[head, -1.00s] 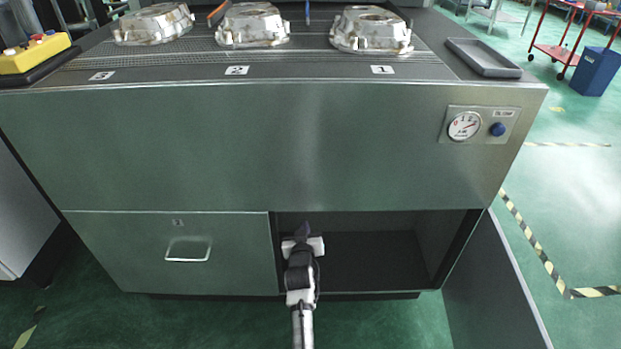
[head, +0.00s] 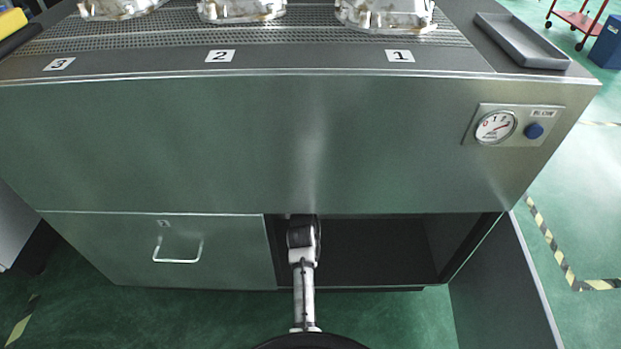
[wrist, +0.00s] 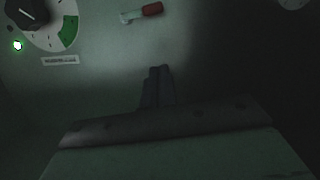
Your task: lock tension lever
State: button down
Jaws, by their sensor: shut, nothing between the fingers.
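A lever with a red grip (wrist: 152,9) and a pale shank shows at the top middle of the wrist view. It lies nearly level, grip to the right, on a dim panel inside the cabinet. I take it for the tension lever; no readable label confirms this. My gripper (wrist: 159,72) is shut and empty, its fingertips together below the lever in the picture and apart from it. In the head view, my arm reaches into the open lower compartment (head: 380,250), and the gripper is hidden under its upper edge.
A black knob (wrist: 27,12) on a dial with a green sector is at the upper left of the panel, beside a lit green lamp (wrist: 17,45) and a small label (wrist: 60,61). An open door (head: 505,290) stands right.

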jog(key=w+d+f+b, duration=0.1)
jog(key=w+f+b, duration=0.5)
jog(key=w+b, duration=0.3)
jog(key=shift+w+f, duration=0.2)
jog(key=shift+w, duration=0.2)
jog(key=shift+f+b, duration=0.1)
jog(key=shift+b, duration=0.35)
jog(key=shift+n+b, duration=0.3)
jog(key=shift+b, duration=0.2)
